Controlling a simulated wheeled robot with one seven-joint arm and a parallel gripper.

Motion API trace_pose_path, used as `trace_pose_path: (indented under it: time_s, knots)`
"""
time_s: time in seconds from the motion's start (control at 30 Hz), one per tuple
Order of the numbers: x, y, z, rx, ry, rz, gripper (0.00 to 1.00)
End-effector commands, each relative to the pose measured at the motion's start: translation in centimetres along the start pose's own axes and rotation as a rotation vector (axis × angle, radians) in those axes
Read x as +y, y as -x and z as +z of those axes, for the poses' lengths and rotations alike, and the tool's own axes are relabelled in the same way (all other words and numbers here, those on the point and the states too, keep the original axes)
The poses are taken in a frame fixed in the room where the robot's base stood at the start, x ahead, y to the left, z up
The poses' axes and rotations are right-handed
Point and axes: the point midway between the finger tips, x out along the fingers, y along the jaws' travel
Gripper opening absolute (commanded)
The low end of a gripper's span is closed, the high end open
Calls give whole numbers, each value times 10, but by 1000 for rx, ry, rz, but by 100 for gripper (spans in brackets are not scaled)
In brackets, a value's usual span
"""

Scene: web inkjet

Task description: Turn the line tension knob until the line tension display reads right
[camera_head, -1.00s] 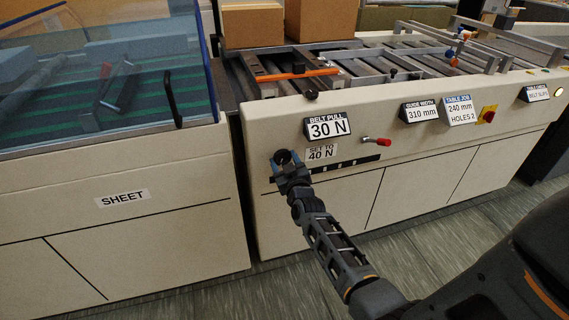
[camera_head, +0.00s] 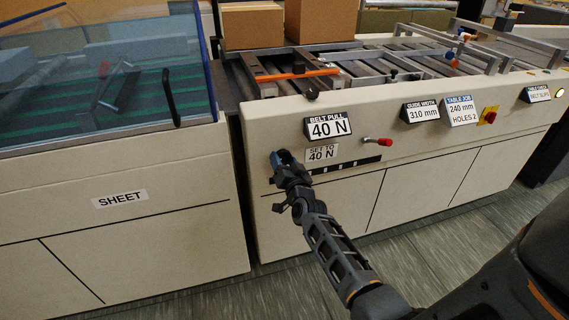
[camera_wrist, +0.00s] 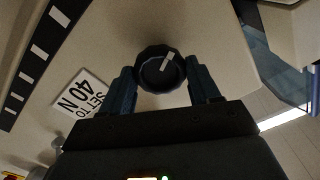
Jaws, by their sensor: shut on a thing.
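The display (camera_head: 328,127) on the machine front is labelled BELT PULL and reads 40 N. A label (camera_head: 321,153) below it says SET TO 40 N; it also shows in the wrist view (camera_wrist: 80,95). A dark round knob (camera_wrist: 161,69) with a pale pointer mark sits between the fingers of my gripper (camera_wrist: 163,82) in the wrist view. My gripper (camera_head: 283,160) is shut on the knob at the panel's left end. In the head view the gripper hides most of the knob.
A red-tipped lever (camera_head: 378,141) sticks out right of the label. Further right are the GUIDE WIDTH (camera_head: 421,110) and TABLE JOB (camera_head: 460,110) displays and a red button on yellow (camera_head: 490,117). A glass-covered SHEET unit (camera_head: 120,198) stands left. Grey floor lies in front.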

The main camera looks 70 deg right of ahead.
Motion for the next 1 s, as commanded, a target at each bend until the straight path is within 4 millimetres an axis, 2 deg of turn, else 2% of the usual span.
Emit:
trace_pose_path:
  time_s: [0.63,0.67,0.9,1.0]
  knots:
    - [0,0,0,-1,-47,0,31]
    - [0,0,0,-1,-47,0,64]
    - [0,0,0,0,-46,0,87]
    - [0,0,0,0,-46,0,87]
